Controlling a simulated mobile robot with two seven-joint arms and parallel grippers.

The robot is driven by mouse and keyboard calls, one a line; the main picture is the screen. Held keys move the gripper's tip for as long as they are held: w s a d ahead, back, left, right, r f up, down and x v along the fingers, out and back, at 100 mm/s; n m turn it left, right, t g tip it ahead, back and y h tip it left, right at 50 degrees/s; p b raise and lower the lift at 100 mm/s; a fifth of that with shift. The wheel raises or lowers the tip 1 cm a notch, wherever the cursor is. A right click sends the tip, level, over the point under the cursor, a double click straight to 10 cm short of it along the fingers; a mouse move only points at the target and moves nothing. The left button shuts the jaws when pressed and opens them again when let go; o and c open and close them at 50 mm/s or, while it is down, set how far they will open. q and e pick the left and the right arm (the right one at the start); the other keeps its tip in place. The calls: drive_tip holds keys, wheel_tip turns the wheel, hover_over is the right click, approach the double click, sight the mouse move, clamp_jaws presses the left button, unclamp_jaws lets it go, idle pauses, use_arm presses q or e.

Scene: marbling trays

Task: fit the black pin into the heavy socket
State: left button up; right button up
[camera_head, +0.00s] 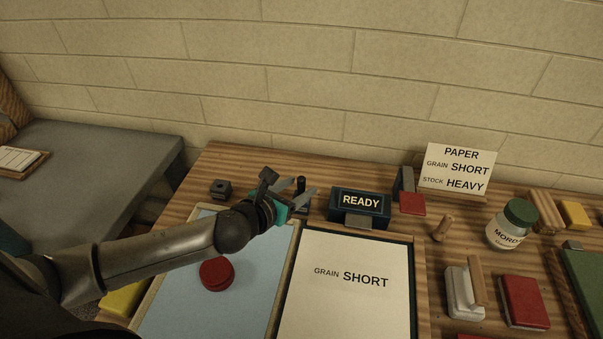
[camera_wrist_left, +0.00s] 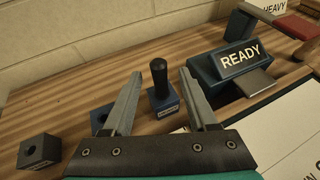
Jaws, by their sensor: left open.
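The black pin (camera_wrist_left: 160,76) stands upright in a small labelled blue block (camera_wrist_left: 165,107), and its top also shows in the head view (camera_head: 301,183). A second blue block (camera_wrist_left: 101,116) with a hole is partly hidden behind my left finger. A dark grey block (camera_wrist_left: 38,149) with a round hole sits at the left, also in the head view (camera_head: 221,189). The block labels are too small to read, so I cannot tell which is the heavy socket. My left gripper (camera_head: 304,186) is open, its fingers in the wrist view (camera_wrist_left: 160,73) pointing toward the pin on either side.
A blue READY box (camera_head: 361,204) stands right of the pin. A sign (camera_head: 456,170) reads PAPER, GRAIN SHORT, STOCK HEAVY. A blue tray (camera_head: 188,292) with a red disc (camera_head: 216,274) lies under my arm. A jar (camera_head: 511,226) and stamps stand at right.

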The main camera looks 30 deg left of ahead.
use_arm(q)
drive_tip(key=p+v, duration=0.1)
drive_tip(key=v, duration=1.2)
drive_tip(key=shift+s+p, duration=0.2)
drive_tip(key=shift+p, duration=0.2)
